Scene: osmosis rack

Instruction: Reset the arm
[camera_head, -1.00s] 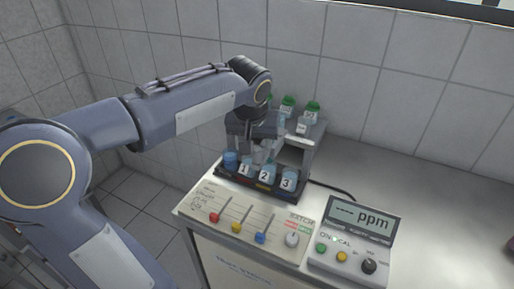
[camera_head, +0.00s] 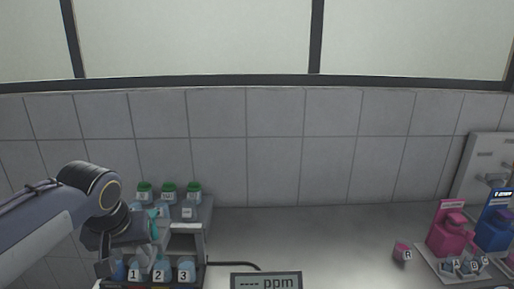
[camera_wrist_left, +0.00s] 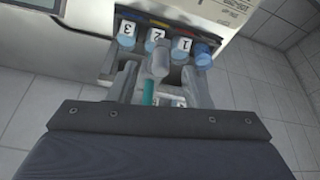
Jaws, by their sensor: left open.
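My left gripper (camera_head: 128,262) is at the lower left of the head view, near the rack of numbered cups. In the left wrist view my left gripper (camera_wrist_left: 160,88) has its two fingers apart. A grey rounded piece and a teal strip show between them; I cannot tell whether the fingers touch either. Cup 1 (camera_head: 134,272), cup 2 (camera_head: 160,271) and cup 3 (camera_head: 186,270) stand in a row, with an unnumbered blue cup (camera_wrist_left: 202,55) beside cup 1. My right gripper is not in view.
Green-capped bottles (camera_head: 169,191) stand on a raised grey stand (camera_head: 205,215) behind the cups. A ppm meter (camera_head: 266,281) is at the bottom edge. Pink (camera_head: 446,238) and blue (camera_head: 493,232) dispensers stand at the right. The middle counter is clear.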

